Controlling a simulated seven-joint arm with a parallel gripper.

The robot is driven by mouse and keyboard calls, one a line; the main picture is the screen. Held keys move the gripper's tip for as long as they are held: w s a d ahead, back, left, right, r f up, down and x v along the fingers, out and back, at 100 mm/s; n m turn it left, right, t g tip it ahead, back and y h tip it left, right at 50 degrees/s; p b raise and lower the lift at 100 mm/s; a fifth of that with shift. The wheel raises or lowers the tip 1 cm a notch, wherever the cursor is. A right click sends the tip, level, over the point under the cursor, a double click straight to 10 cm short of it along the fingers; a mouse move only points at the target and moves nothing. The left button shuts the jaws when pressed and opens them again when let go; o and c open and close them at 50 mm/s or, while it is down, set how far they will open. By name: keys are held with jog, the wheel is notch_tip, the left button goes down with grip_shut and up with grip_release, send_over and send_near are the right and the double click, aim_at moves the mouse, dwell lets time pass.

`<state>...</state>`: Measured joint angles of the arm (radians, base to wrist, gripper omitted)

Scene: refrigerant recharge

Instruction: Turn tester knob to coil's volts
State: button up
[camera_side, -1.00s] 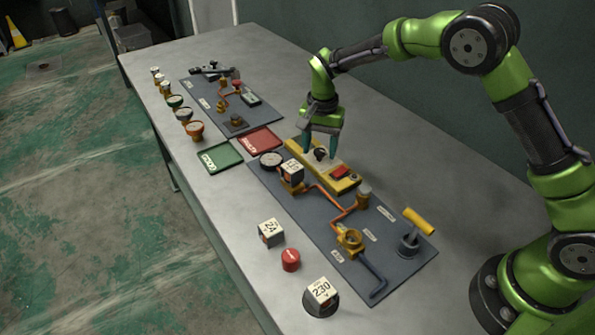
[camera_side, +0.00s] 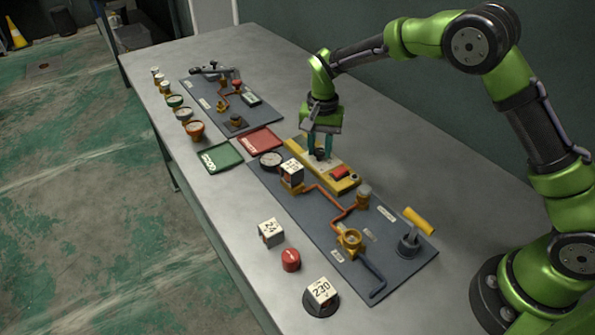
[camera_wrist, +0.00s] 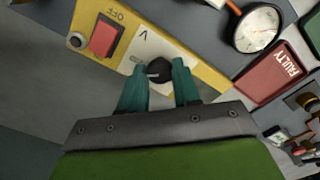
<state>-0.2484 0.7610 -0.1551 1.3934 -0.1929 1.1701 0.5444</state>
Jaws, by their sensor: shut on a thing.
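The yellow tester (camera_side: 325,166) lies on the table beside the near grey board. Its black knob (camera_wrist: 160,70) sits on a pale dial plate with a white pointer mark; in the wrist view the plate shows a "V" and "OFF" stands near the red button (camera_wrist: 105,36). My gripper (camera_side: 320,150) points down over the tester, and its teal fingers (camera_wrist: 160,78) are shut on the knob, one on each side. Coil blocks are a white-topped one on the board (camera_side: 291,171), whose number I cannot read surely, a "24" block (camera_side: 271,233) and a "230" block (camera_side: 321,293).
A green tray (camera_side: 220,157) and a red "FAULTY" tray (camera_side: 260,141) lie left of the tester. A round gauge (camera_side: 271,160), copper pipes and a yellow-handled tool (camera_side: 418,222) are close by. A red cap (camera_side: 291,260) stands at the front.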

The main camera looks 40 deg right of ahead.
aim_at(319, 150)
jog(key=n, duration=0.6)
jog(key=shift+n, duration=0.3)
dwell(0.5)
jog(key=o, duration=1.1)
jog(key=shift+c, duration=0.2)
notch_tip(319, 150, up, 17)
jog(key=shift+w, duration=0.1)
